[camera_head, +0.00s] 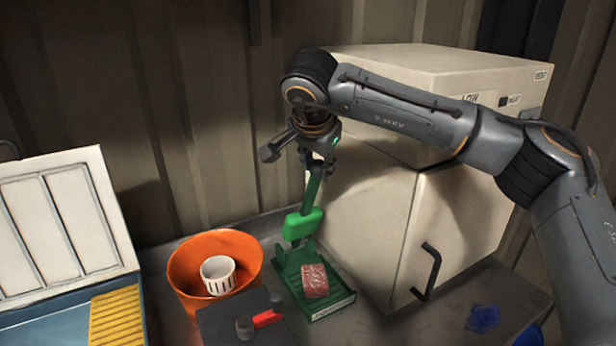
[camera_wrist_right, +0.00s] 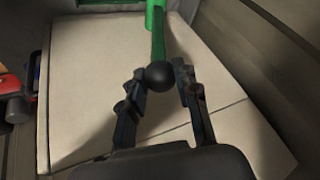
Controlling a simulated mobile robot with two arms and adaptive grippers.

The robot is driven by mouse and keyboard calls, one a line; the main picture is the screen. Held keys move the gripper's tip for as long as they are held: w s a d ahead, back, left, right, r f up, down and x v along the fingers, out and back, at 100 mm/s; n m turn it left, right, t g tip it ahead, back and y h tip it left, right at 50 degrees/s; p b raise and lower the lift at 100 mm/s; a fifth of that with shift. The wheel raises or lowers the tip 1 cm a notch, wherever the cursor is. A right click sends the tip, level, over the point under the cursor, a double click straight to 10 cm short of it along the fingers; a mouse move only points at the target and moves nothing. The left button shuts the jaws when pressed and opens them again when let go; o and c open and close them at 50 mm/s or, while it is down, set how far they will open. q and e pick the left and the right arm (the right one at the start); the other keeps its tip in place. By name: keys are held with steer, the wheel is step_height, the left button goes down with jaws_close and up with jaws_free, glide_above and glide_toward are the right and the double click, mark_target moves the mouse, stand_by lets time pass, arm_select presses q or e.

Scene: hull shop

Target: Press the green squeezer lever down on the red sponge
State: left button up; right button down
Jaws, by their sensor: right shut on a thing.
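The green squeezer (camera_head: 292,287) stands on the worktop with its lever (camera_head: 313,195) raised steeply above the tray. A green press block (camera_head: 302,226) sits low on the lever. The red sponge (camera_head: 315,281) lies in the squeezer's tray, in front of the block and apart from it. My right gripper (camera_head: 318,160) is shut on the lever's upper end. In the right wrist view its fingers (camera_wrist_right: 160,80) flank the lever's black ball knob (camera_wrist_right: 157,76), with the green lever (camera_wrist_right: 158,42) running away beyond. My left gripper does not show.
An orange bucket (camera_head: 184,262) with a white slotted cup (camera_head: 217,276) stands just left of the squeezer. A dark block (camera_head: 215,325) with a red piece is in front. A cream cabinet (camera_head: 365,230) stands close on the right. A blue cloth (camera_head: 484,317) lies far right.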

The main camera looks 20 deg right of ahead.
steer(key=s+d+f+t+b, duration=0.2)
steer(key=s+f+b, duration=0.4)
steer(key=s+b, duration=0.4)
steer(key=shift+f+t+b, duration=0.3)
steer(key=shift+f+b, duration=0.05)
steer(key=shift+b, duration=1.5)
steer(key=c, duration=1)
jaws_free()
steer(key=shift+o, duration=0.2)
steer(key=shift+r+m, duration=0.1)
steer(key=shift+m, duration=0.2)
steer(key=v, duration=1.2)
steer(key=shift+d, duration=0.15)
